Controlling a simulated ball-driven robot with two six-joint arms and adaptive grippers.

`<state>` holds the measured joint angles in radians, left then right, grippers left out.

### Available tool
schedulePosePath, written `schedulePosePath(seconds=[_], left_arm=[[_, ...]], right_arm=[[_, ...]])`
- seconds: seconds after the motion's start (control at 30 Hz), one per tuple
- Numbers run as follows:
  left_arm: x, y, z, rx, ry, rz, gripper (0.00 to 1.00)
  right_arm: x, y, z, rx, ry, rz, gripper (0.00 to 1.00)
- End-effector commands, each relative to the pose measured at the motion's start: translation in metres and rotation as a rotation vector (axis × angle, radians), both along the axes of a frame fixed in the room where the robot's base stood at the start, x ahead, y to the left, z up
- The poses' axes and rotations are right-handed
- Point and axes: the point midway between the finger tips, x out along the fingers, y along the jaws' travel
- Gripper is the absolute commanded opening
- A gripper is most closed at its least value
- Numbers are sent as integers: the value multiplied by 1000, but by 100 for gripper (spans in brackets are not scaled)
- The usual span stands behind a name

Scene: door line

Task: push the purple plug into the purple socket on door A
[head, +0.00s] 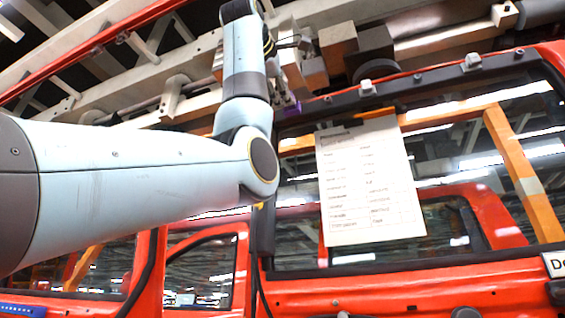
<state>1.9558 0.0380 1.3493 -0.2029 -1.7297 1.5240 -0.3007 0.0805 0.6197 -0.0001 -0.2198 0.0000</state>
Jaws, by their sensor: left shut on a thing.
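My left arm comes in from the left, and its gripper (288,86) points down near the upper left corner of the red door (400,295). The gripper is shut on the purple plug (290,108), of which only a small purple patch shows at the fingertips. The patch is close to the dark top edge of the door frame; I cannot tell if it touches. No separate purple socket can be made out. My right gripper is out of view.
A dark cable runs down beside the door's left edge.

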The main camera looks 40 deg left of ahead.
Motion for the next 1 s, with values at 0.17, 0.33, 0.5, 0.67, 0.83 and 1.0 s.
schedulePosePath(seconds=[0.17,0.33,0.5,0.67,0.83,1.0], left_arm=[[3,1,1,1,-4,1,0],[6,2,1,1,-4,1,0],[8,2,1,1,-4,1,0],[8,2,1,1,-4,1,0],[8,2,1,1,-4,1,0],[8,2,1,1,-3,1,38]], right_arm=[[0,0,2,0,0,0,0],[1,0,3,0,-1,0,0],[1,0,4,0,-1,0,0],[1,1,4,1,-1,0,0],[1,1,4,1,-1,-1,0],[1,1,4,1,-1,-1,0]])
